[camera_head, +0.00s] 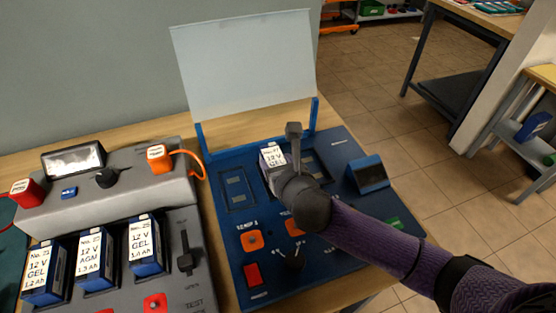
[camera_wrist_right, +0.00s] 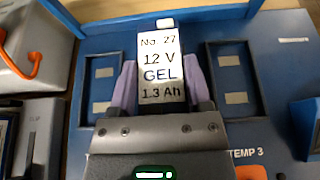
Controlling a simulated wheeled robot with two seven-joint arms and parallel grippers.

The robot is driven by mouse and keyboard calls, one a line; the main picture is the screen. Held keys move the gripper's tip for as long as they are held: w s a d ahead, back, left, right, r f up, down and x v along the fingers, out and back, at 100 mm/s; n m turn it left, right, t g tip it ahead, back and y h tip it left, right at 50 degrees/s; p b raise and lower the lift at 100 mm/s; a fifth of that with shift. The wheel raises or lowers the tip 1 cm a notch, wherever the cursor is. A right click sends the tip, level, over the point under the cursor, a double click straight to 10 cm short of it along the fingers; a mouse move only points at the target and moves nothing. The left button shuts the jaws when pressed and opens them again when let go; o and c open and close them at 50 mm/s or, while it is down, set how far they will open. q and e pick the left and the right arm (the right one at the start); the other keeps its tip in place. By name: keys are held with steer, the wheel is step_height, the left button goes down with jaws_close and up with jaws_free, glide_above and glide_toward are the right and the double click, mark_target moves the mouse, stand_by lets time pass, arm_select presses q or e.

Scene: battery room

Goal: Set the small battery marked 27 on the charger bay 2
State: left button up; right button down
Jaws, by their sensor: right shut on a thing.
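The small battery marked No. 27 (camera_head: 272,158), with a white label reading 12 V GEL, is in my right gripper (camera_head: 286,162) over the blue charger (camera_head: 222,164). In the right wrist view the battery (camera_wrist_right: 160,62) stands between the two pale purple fingers of my right gripper (camera_wrist_right: 161,90), which are shut on its sides. It is over the middle bay, with an empty bay (camera_wrist_right: 103,82) on its left and another (camera_wrist_right: 231,72) on its right. Its lower end is hidden, so I cannot tell whether it touches the bay floor. My left gripper is not in view.
A clear raised cover (camera_head: 245,65) stands behind the bays. A grey tester (camera_head: 120,183) with an orange cable (camera_head: 190,155) and several batteries (camera_head: 90,257) is at the left. A small blue display box (camera_head: 368,174) stands at the charger's right.

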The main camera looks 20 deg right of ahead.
steer(key=shift+f+b, duration=0.35)
steer(key=shift+f, duration=0.15)
stand_by(0.4)
steer(key=shift+c, duration=1.5)
jaws_free()
steer(key=p+v, duration=0.8)
steer(key=v, duration=0.2)
steer(key=shift+s+r, duration=0.1)
steer(key=shift+s, duration=0.4)
